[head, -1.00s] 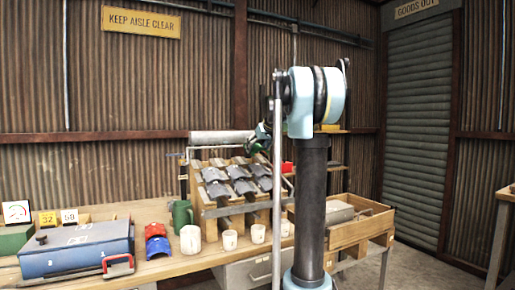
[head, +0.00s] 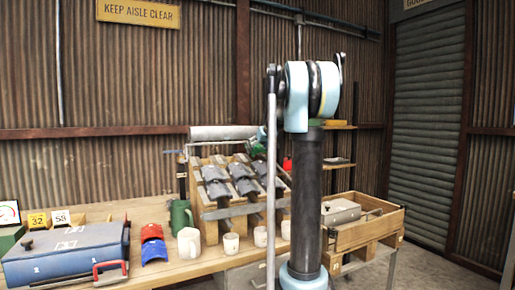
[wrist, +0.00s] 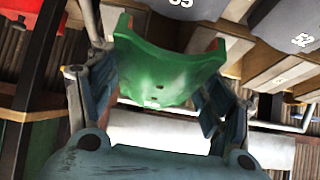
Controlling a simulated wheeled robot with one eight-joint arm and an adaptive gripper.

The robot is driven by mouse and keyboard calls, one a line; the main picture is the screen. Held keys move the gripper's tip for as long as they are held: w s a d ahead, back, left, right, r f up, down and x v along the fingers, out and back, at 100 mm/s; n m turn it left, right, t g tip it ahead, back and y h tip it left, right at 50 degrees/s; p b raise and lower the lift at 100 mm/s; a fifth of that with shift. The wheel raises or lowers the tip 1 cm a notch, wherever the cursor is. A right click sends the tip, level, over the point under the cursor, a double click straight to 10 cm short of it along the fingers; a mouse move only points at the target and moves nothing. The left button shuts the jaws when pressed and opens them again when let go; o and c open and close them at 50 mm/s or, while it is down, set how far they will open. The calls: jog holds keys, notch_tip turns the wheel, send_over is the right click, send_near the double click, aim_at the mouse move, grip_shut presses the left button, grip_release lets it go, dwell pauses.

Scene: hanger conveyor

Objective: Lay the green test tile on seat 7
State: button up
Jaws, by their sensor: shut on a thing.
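The green test tile (wrist: 160,62) is a curved green piece, held across my gripper (wrist: 158,92) in the wrist view. The two fingers are shut on its sides. In the head view the tile (head: 253,147) is a small green patch above the back of the sloping rack, partly behind my arm. The wooden rack (head: 209,229) bears several dark grey curved tiles (head: 215,181) in rows. In the wrist view, numbered grey tiles (wrist: 290,28) lie beyond the green tile. I cannot make out which place is seat 7.
Along the bench (head: 180,268) stand a green mug (head: 181,216), several pale cups (head: 189,243), a red tile (head: 151,232), a blue tile (head: 154,251) and a blue case (head: 66,254). A grey roller (head: 222,132) is behind the rack. A wooden crate (head: 350,234) is at right.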

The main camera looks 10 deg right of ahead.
jog(key=shift+w+f, duration=0.2)
jog(key=shift+f, duration=0.45)
jog(key=shift+s+f, duration=0.1)
jog(key=shift+f, duration=0.85)
jog(key=o, duration=1.3)
jog(key=shift+c, duration=0.2)
jog(key=v, duration=1.1)
jog(key=shift+s+r, duration=0.25)
jog(key=shift+r, duration=0.1)
